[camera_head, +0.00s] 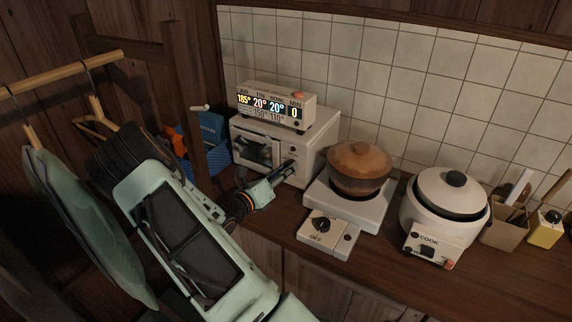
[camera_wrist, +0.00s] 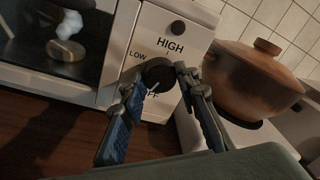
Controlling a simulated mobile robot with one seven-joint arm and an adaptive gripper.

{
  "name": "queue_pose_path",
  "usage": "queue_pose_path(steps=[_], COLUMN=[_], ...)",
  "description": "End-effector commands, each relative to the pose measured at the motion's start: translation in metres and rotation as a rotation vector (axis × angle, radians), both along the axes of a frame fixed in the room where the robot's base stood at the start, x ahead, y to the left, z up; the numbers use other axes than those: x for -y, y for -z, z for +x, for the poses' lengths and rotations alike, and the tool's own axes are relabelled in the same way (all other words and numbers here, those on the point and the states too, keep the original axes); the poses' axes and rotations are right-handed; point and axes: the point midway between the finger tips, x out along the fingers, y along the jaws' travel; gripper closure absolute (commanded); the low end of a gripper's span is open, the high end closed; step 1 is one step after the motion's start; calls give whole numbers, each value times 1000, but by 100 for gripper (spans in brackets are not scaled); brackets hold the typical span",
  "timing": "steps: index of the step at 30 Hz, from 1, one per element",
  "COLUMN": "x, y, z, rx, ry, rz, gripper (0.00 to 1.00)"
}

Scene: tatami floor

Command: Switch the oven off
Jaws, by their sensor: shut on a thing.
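The oven (camera_head: 312,147) is a small white box with a glass door, standing against the tiled wall in the head view. In the wrist view its front panel (camera_wrist: 178,38) carries the words HIGH and LOW, with a partly hidden word ending in F below. A dark round knob (camera_wrist: 158,72) sits among these words. My gripper (camera_wrist: 160,82) has its fingers on either side of the knob, shut on it. In the head view my gripper (camera_head: 284,169) reaches the oven's right front. The knob's exact setting is hard to read.
A lit display unit (camera_head: 278,104) stands on the oven. To the right are a lidded brown pot (camera_head: 358,168) on a hot plate (camera_head: 372,215) with its own OFF knob, and a rice cooker (camera_head: 440,205). Clothes on hangers (camera_head: 75,215) hang at left.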

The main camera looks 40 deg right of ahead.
Motion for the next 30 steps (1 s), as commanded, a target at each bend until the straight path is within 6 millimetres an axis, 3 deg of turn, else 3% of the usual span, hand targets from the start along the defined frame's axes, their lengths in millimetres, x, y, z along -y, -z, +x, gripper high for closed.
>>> queue_pose_path(steps=[15, 30], x=[-1, -1], y=[0, 2], z=[1, 1], rx=[-286, -327], ry=[-1, -1], rz=[-118, -136], gripper=[96, 96])
